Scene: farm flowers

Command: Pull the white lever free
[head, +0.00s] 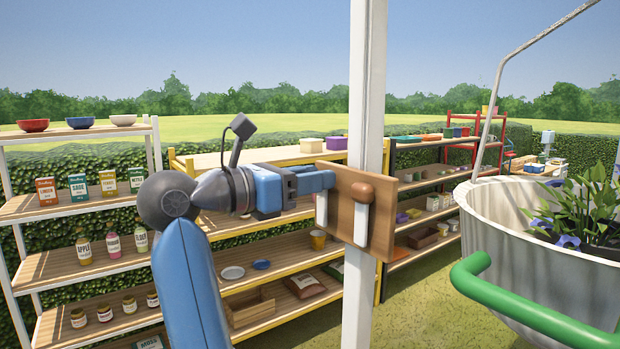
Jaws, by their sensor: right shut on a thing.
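A brown wooden board (343,222) is fixed to a white upright post (366,90). On the board are two white upright levers. The left white lever (321,212) has its top hidden behind my gripper's fingers. The right white lever (361,222) hangs below a brown knob (362,191). My right gripper (325,181), on the blue arm, reaches the board's left side and is shut on the left white lever. The lever's lower part shows beneath the fingers. My left gripper is not in view.
A large metal tub (550,235) with plants and a green handle (540,318) stands close at right. Shelves with jars and seed packets (85,265) stand at left. A yellow-framed shelf (290,318) and a dark shelf (425,228) stand behind the post.

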